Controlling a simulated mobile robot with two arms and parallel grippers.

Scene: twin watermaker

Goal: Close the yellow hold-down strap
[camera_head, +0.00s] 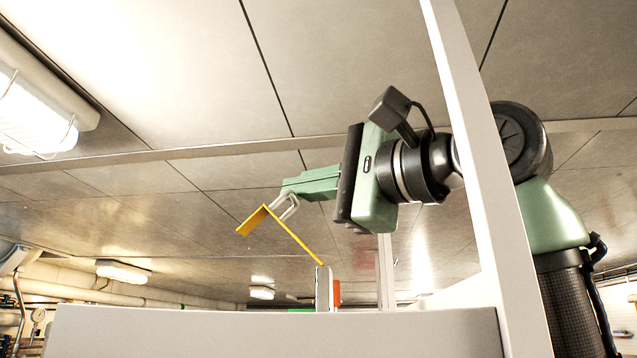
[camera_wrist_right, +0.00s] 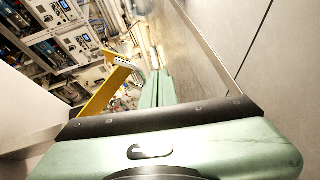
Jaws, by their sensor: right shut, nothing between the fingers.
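The yellow hold-down strap (camera_head: 292,238) stands raised in the head view. It slopes up to the left from the top of a white and orange part and ends in a bent tab. My right gripper (camera_head: 288,203) is shut, with its fingertips right beside the strap's upper bend. I cannot tell whether they touch it. In the right wrist view the strap (camera_wrist_right: 104,93) lies just left of the green fingers (camera_wrist_right: 157,78). My left gripper is not in view.
A pale panel (camera_head: 270,332) crosses the front of the head view. A pale upright post (camera_head: 470,150) stands in front of my right arm. Ceiling lamps and pipes are at the left. Racks of instruments (camera_wrist_right: 62,35) show in the right wrist view. Space left of the strap looks free.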

